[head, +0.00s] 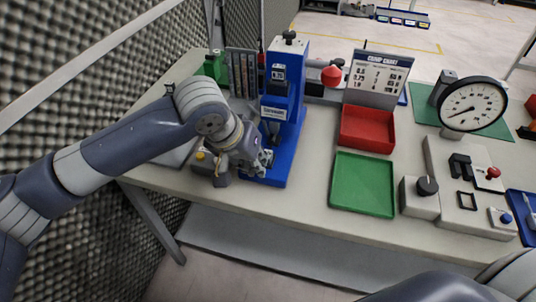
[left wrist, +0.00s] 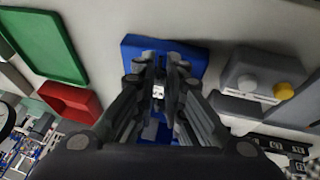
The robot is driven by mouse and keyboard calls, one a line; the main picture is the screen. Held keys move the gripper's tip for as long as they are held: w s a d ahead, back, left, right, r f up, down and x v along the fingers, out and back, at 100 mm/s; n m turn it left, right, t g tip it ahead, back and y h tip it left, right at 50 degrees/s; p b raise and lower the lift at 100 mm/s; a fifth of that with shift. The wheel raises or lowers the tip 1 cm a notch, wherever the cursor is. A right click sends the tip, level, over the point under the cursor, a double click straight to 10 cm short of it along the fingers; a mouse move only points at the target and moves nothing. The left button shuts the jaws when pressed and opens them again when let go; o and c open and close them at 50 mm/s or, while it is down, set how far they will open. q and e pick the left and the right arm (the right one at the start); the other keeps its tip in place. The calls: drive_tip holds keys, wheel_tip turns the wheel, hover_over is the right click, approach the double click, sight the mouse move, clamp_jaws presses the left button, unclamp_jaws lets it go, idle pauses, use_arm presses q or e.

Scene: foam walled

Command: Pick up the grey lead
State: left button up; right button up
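I cannot clearly make out a grey lead in either view. A rack (head: 243,72) with thin upright strips, some greyish, stands behind my left arm; I cannot tell whether one is the lead. My left gripper (head: 262,160) is low at the left front of the blue press (head: 290,105), over or beside its base. In the left wrist view, the left gripper's fingers (left wrist: 160,62) point toward the blue base (left wrist: 130,45) and are close together. A small white piece (left wrist: 158,92) shows between them; whether it is gripped is unclear. My right gripper is out of view.
A green tray (head: 363,184) and a red bin (head: 367,130) lie right of the press, before a crimp chart (head: 378,76). A round gauge (head: 471,106) and a grey fixture (head: 465,190) stand farther right. A grey box with a yellow knob (left wrist: 262,75) is beside the gripper.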

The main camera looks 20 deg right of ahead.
use_arm(q)
drive_tip(key=shift+x, duration=1.5)
clamp_jaws()
drive_tip(key=shift+r, duration=0.1)
